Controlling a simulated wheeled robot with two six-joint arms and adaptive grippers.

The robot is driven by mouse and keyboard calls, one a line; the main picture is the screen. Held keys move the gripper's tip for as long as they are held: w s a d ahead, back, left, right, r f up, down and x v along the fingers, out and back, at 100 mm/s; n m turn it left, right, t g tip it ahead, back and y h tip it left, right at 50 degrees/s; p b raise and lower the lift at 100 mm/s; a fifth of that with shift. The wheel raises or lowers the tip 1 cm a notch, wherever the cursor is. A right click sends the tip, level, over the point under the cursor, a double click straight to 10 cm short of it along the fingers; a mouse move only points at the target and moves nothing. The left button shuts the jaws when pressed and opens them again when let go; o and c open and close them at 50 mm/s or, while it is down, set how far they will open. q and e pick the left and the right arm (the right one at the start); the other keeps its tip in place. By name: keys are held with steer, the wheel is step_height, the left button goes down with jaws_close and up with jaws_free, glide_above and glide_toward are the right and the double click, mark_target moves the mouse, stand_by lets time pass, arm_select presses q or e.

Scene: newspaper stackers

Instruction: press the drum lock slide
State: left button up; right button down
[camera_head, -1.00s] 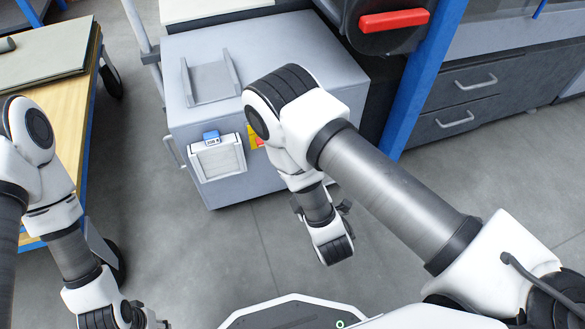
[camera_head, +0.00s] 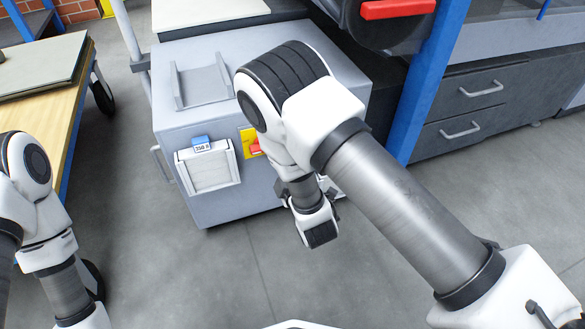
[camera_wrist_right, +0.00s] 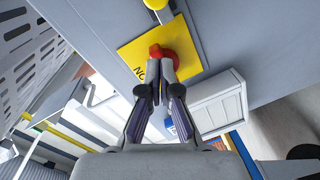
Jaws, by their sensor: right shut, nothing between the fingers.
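A red knob or slide on a yellow plate (camera_head: 246,138) is on the front of the grey cabinet (camera_head: 265,190). In the right wrist view the red piece (camera_wrist_right: 160,50) lies just ahead of my right gripper (camera_wrist_right: 166,73), on the yellow plate with black lettering. The fingertips are together, empty, and overlap its lower edge in the picture; I cannot tell if they touch it. In the head view my right arm hides most of the gripper. A small yellow knob (camera_wrist_right: 155,4) is at the top of the wrist view. No part is readably marked as the drum lock slide. My left gripper is out of view.
A black drum-like unit with a red bar (camera_head: 398,9) stands behind the cabinet. A white-framed label box (camera_head: 208,168) is left of the yellow plate. A wooden-topped cart (camera_head: 50,118) is at left, a blue post (camera_head: 430,85) at right. The floor in front is clear.

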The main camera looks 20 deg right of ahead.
steer(key=d+b, duration=0.1)
steer(key=w+d+f, duration=0.1)
steer(key=w+d+b, duration=0.1)
steer(key=shift+w+d+f+b, duration=0.2)
steer(key=shift+f+b, duration=0.1)
steer(key=shift+f, duration=0.05)
steer(key=d, duration=0.4)
stand_by(0.4)
